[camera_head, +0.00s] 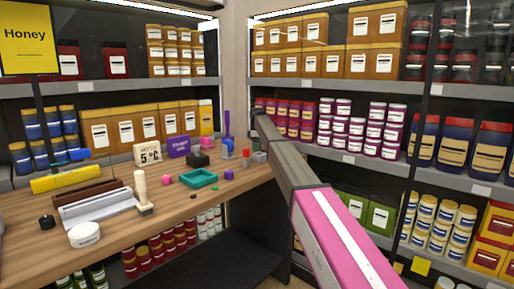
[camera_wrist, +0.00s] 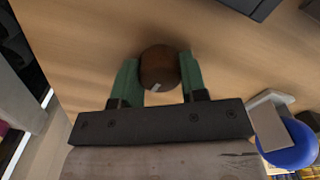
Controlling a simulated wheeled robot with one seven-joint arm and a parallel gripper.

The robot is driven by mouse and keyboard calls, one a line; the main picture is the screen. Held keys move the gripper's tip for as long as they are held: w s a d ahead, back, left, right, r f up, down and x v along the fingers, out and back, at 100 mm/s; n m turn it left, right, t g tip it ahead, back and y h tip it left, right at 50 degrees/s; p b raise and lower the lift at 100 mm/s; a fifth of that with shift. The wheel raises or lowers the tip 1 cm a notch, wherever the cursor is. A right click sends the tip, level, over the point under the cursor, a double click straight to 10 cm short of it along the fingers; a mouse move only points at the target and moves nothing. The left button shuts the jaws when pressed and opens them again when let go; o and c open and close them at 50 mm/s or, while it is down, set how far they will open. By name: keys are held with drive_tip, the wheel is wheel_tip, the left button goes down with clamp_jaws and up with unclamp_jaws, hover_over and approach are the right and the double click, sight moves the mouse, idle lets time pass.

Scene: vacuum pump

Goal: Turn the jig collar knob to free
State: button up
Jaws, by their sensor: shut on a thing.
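In the wrist view, a round dark brown knob (camera_wrist: 158,72) with a small pale mark sits between the two green fingers of my gripper (camera_wrist: 158,60). The fingers press on its left and right sides, so my gripper is shut on it. The wooden surface lies behind the knob. What the knob is mounted on is hidden beneath it. In the head view my arm reaches from the lower right to the far end of the wooden workbench (camera_head: 110,206), and I cannot make out the fingers or the brown knob there.
A blue rounded thing (camera_wrist: 290,145) beside a pale bracket (camera_wrist: 268,120) is close to my gripper's right in the wrist view. A teal tray (camera_head: 198,180), a cream-handled tool (camera_head: 141,190) and a white round container (camera_head: 84,235) stand on the bench. Stocked shelves rise behind.

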drive_tip(key=shift+n, duration=0.8)
drive_tip(key=o, duration=0.9)
drive_tip(key=shift+r, duration=0.1)
wheel_tip(320, 180, up, 10)
drive_tip(key=shift+f, duration=0.2)
drive_tip(key=shift+r, duration=0.5)
